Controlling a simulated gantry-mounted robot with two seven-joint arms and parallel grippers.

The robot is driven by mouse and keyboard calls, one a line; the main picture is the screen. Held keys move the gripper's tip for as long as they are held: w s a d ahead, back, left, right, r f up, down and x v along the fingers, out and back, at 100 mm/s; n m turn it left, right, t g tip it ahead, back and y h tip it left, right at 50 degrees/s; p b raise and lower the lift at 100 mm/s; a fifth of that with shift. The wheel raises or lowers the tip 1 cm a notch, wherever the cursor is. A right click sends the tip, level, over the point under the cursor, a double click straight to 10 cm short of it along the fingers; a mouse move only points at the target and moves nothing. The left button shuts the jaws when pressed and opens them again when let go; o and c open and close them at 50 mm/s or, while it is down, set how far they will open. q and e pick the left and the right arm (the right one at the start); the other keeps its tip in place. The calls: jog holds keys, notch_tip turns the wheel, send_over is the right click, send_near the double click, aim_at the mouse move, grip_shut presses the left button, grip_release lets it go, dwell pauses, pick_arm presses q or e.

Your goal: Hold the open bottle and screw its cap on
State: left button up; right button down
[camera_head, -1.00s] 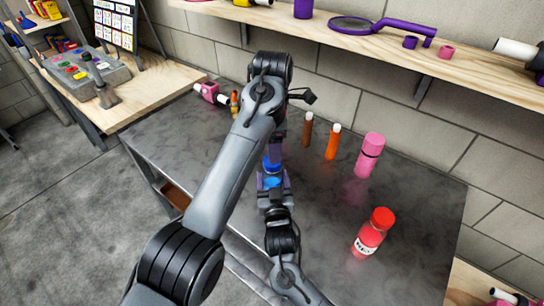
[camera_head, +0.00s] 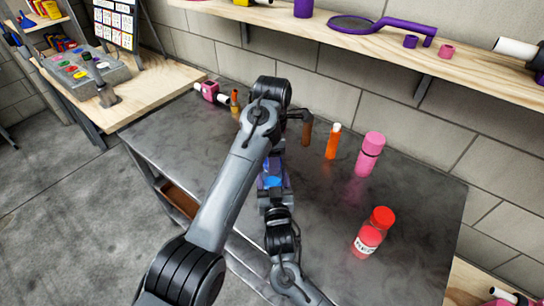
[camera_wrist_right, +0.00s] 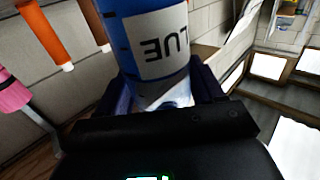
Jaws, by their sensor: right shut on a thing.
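A blue bottle (camera_head: 270,181) is between the jaws of my right gripper (camera_head: 274,190), over the metal bench. The right wrist view shows the bottle (camera_wrist_right: 155,45) close up, with a white label reading BLUE upside down, and the right gripper (camera_wrist_right: 165,100) shut around it. My left gripper (camera_head: 274,158) points down right at the bottle's upper end. The left forearm and wrist hide much of it, so its jaw opening is unclear. I cannot make out a separate cap or whether the bottle's mouth is covered.
On the bench (camera_head: 330,230) stand a red bottle (camera_head: 368,240), a pink bottle (camera_head: 370,155), an orange one (camera_head: 333,142) and a brown one (camera_head: 307,132). A wooden shelf (camera_head: 465,52) runs along the wall behind. The bench's middle right is clear.

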pick_arm(q)
jog(key=c, duration=0.7)
jog(key=m, duration=1.9)
jog(key=shift+m, duration=0.3)
jog(key=o, duration=1.2)
jog(key=shift+c, duration=0.2)
